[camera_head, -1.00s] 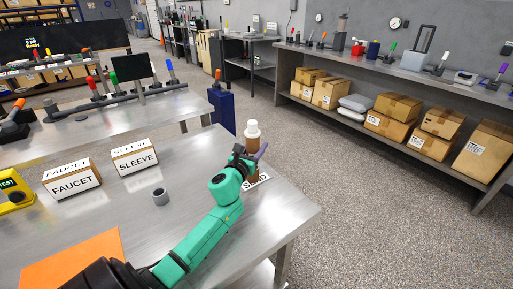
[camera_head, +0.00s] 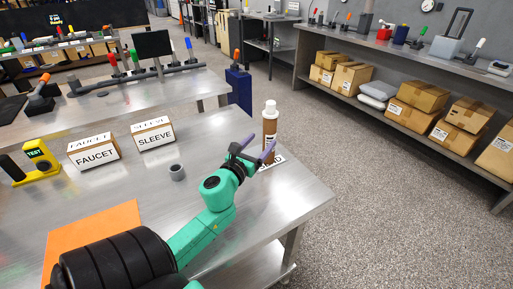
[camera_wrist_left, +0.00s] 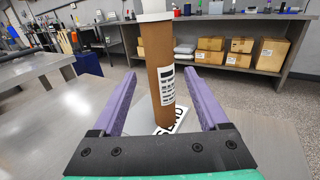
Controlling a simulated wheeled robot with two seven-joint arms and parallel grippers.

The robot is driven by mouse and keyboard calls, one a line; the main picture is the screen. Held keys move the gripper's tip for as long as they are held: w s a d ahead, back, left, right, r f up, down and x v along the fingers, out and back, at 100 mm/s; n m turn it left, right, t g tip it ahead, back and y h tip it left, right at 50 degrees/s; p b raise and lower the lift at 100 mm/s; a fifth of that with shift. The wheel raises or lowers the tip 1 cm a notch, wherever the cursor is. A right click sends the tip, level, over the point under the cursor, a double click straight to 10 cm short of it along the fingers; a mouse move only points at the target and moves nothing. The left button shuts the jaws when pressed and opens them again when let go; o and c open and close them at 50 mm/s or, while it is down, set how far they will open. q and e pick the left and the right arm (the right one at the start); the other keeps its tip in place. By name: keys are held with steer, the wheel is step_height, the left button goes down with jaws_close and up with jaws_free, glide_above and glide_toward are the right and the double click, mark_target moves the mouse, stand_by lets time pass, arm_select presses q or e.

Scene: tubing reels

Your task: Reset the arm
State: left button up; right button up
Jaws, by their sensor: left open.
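A brown bottle (camera_head: 270,122) with a white cap stands upright near the far right corner of the steel table, on a white label card (camera_head: 272,162) that is partly hidden. In the left wrist view the bottle (camera_wrist_left: 157,60) rises just beyond the purple fingertips, its top cut off by the frame. My left gripper (camera_head: 257,147) is open and empty, its fingers pointing toward the bottle with a small gap. The left wrist view also shows the open fingers (camera_wrist_left: 160,74) spread either side of the bottle's line. My right gripper is not in view.
A small grey ring (camera_head: 177,172), a FAUCET box (camera_head: 94,154), a SLEEVE box (camera_head: 154,134), a yellow TEST device (camera_head: 42,160) and an orange sheet (camera_head: 92,235) are on the table. A shelf with cardboard boxes (camera_head: 418,96) stands at right. Open floor lies between.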

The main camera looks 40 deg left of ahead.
arm_select(q)
steer(key=shift+v, duration=1.15)
